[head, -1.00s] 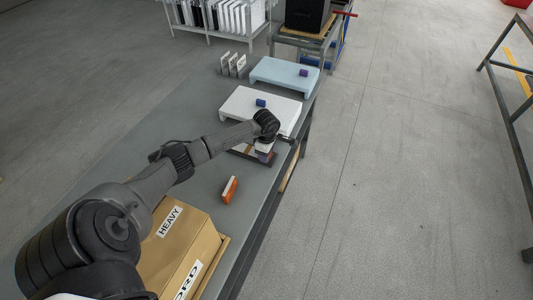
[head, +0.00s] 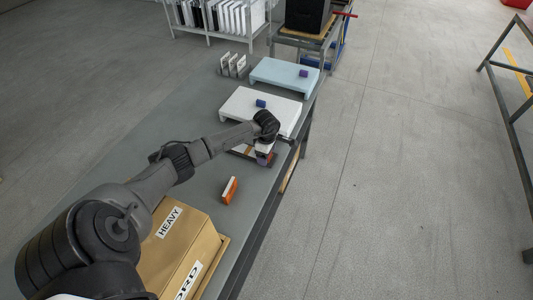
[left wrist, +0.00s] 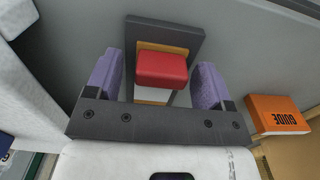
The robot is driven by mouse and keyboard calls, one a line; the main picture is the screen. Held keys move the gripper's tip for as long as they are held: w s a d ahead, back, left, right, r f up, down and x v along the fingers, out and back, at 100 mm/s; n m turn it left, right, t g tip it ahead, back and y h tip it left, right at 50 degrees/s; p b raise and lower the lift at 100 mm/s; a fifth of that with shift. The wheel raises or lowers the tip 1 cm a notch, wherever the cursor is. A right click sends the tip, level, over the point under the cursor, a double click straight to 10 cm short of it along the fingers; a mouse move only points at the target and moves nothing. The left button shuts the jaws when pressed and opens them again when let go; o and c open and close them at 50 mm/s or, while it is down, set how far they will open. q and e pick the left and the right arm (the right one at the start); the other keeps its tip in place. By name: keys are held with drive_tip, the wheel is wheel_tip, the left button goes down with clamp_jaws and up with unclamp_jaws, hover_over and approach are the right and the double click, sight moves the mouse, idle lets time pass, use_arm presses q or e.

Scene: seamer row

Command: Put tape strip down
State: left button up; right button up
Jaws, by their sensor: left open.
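My left gripper (head: 265,158) is low over the grey bench, at the near edge of the white stand. In the left wrist view its two purple fingers (left wrist: 157,82) are open, one on each side of a red-topped piece (left wrist: 162,70). The fingers look apart from it. The piece has white and tan parts below the red and sits at a dark grey holder (left wrist: 165,32). I cannot tell whether this piece is the tape strip, and the arm hides most of it in the head view. My right gripper is not in view.
An orange guide box (head: 229,190) stands on the bench (head: 205,178), nearer than the gripper. A cardboard box (head: 178,250) marked HEAVY is closest. Beyond are a white stand (head: 235,105) and a pale blue stand (head: 275,70), each with a small block, and white upright pieces (head: 233,64).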

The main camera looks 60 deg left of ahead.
use_arm(q)
wheel_tip(320, 180, up, 12)
drive_tip(key=p, duration=0.1)
idle(0.4)
drive_tip(key=shift+r, duration=0.1)
